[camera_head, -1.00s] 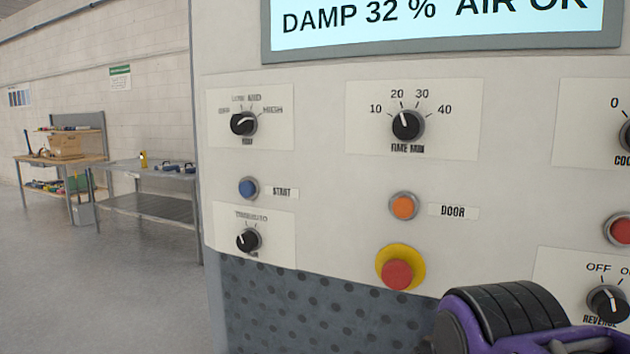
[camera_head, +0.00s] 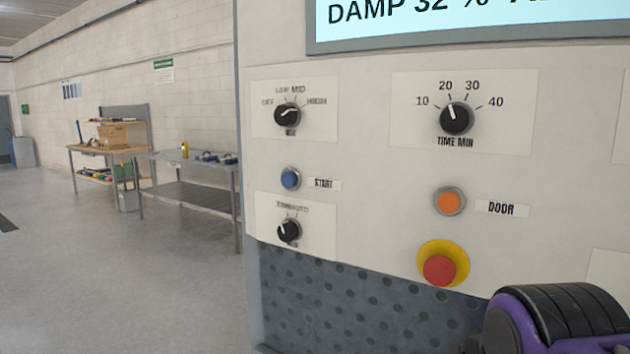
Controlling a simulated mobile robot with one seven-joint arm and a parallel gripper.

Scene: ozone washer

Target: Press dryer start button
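The blue START button (camera_head: 290,179) is on the left part of the white dryer panel (camera_head: 365,225), with a START label (camera_head: 324,184) to its right. It sits between a heat-type knob (camera_head: 288,115) marked OFF, LOW, MID, HIGH above and a smaller knob (camera_head: 289,231) below. A purple and black part of my arm shows at the lower right, well right of the button. My gripper's fingers are not visible.
An orange DOOR button (camera_head: 449,201) and a red emergency button on a yellow ring (camera_head: 440,270) lie right of START. A time knob (camera_head: 457,118) and a display (camera_head: 450,15) are above. Open floor (camera_head: 120,270), a metal table (camera_head: 190,195) and a workbench (camera_head: 110,150) are at left.

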